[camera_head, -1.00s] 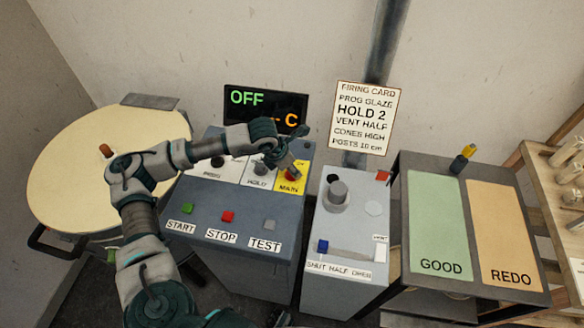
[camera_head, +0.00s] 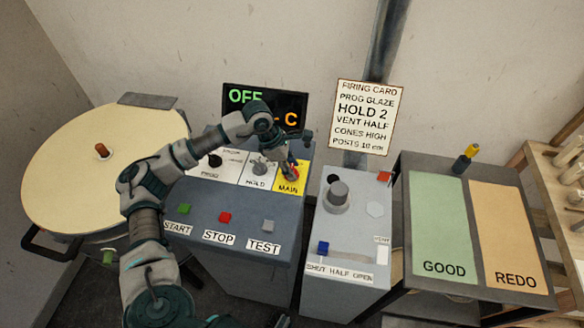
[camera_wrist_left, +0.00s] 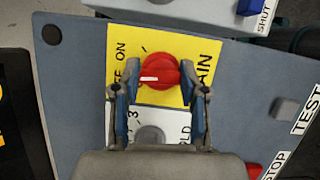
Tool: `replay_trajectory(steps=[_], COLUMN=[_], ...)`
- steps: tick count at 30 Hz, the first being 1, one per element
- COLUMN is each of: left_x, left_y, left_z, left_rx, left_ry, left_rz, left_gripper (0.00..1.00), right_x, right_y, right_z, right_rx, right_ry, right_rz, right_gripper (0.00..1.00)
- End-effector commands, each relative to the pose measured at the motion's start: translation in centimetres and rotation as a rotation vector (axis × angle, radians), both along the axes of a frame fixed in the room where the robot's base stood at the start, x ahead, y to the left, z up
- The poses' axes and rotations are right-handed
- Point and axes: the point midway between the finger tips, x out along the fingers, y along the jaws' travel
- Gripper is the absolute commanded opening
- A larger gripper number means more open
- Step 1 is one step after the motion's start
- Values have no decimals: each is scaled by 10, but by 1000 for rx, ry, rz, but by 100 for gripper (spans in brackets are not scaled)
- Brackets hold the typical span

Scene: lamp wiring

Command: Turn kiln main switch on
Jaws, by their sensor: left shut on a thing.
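The kiln main switch is a red round knob (camera_wrist_left: 158,72) on a yellow plate (camera_wrist_left: 205,58) lettered MAIN, with ON and a partly hidden OFF beside it. The white mark on the knob points left in the left wrist view, toward the OFF lettering. My left gripper (camera_wrist_left: 160,78) is shut on the knob, one finger on each side. In the head view my left gripper (camera_head: 289,167) reaches down over the yellow plate (camera_head: 289,186) and mostly hides the knob. The display (camera_head: 243,97) behind reads OFF. My right gripper is not in view.
The same panel carries the HOLD knob (camera_head: 260,168), the PROG knob (camera_head: 215,160) and the green START (camera_head: 184,208), red STOP (camera_head: 225,217) and grey TEST (camera_head: 268,225) buttons. A grey box (camera_head: 338,225) with a blue-handled slider stands to the right.

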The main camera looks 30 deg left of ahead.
Motion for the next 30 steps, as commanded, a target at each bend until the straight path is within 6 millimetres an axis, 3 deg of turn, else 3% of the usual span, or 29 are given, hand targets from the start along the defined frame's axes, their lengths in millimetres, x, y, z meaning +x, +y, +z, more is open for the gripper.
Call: replay_trajectory(steps=[1,18,30], left_x=[-1,3,4], left_y=[1,1,1], left_z=[-7,-6,-5], left_rx=[6,5,5], left_ry=[14,11,9], left_rz=[-44,-576,-833], left_gripper=[8,8,8], right_x=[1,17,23], right_y=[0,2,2], right_z=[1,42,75], right_rx=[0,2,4], right_ry=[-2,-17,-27], right_rz=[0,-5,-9], right_gripper=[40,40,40])
